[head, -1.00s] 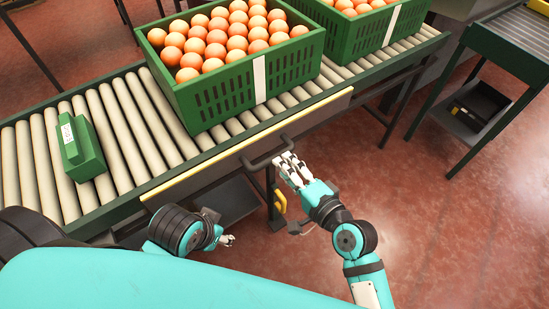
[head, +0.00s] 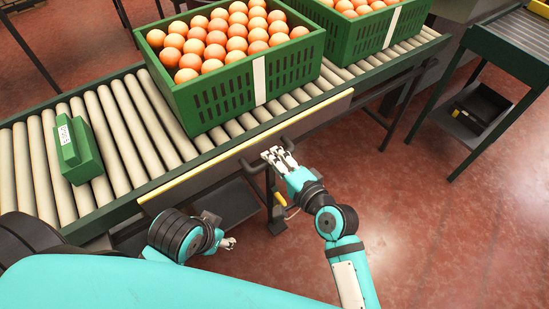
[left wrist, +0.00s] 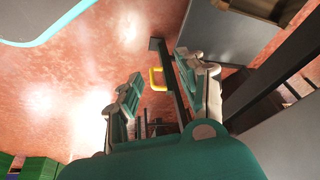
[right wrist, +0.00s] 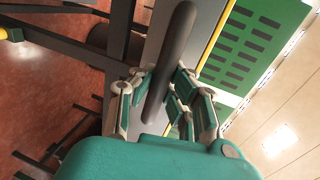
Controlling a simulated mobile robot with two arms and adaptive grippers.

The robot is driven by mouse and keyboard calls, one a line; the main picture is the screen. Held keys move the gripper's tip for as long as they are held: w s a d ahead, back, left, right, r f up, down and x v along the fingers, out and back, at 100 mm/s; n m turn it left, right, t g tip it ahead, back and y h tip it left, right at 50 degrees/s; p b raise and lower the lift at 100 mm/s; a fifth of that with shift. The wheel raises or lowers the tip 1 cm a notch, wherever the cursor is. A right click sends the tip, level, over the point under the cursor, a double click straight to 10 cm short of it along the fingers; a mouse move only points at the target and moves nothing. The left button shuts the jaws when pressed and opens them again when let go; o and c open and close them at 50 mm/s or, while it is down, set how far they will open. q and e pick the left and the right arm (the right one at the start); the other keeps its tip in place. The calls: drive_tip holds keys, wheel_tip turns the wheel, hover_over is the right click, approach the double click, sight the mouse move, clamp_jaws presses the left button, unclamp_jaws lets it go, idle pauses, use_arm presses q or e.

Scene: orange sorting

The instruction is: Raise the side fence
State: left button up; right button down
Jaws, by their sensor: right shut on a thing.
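The side fence (head: 320,122) is a long grey panel with a yellow top edge along the near side of the roller conveyor. It hangs low, beside the rollers. A dark bar handle (right wrist: 177,50) sticks out from its front. My right gripper (head: 278,157) is at this handle, below the front green crate. In the right wrist view its fingers (right wrist: 160,95) are closed around the dark bar. My left gripper (head: 229,243) is low in front of the conveyor, apart from the fence. In the left wrist view its fingers (left wrist: 160,105) are spread and empty.
A green crate (head: 215,102) full of oranges stands on the rollers (head: 125,120) behind the fence, with a second crate (head: 372,38) further right. A green device (head: 80,152) lies at left. A yellow grip (left wrist: 157,79) on a post is under the conveyor.

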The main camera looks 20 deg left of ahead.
sight(263, 139)
drive_tip(key=shift+f, duration=0.1)
idle(0.4)
drive_tip(key=shift+r, duration=0.2)
wheel_tip(263, 139, up, 4)
drive_tip(key=p, duration=0.5)
drive_tip(key=shift+r+p, duration=0.1)
drive_tip(key=shift+p, duration=0.2)
use_arm(q)
drive_tip(key=s+f+g+p, duration=0.1)
drive_tip(key=s+f+p, duration=0.2)
drive_tip(key=f, duration=1.7)
drive_tip(key=shift+f+g, duration=0.2)
drive_tip(key=shift+g, duration=0.1)
use_arm(e)
wheel_tip(263, 139, up, 3)
drive_tip(key=shift+f, duration=0.15)
use_arm(q)
drive_tip(key=shift+a, duration=0.1)
use_arm(e)
drive_tip(key=c, duration=1.5)
unclamp_jaws()
drive_tip(key=shift+d+r, duration=0.1)
drive_tip(key=shift+r, duration=0.1)
drive_tip(key=shift+o, duration=1.2)
use_arm(q)
drive_tip(key=shift+s, duration=0.1)
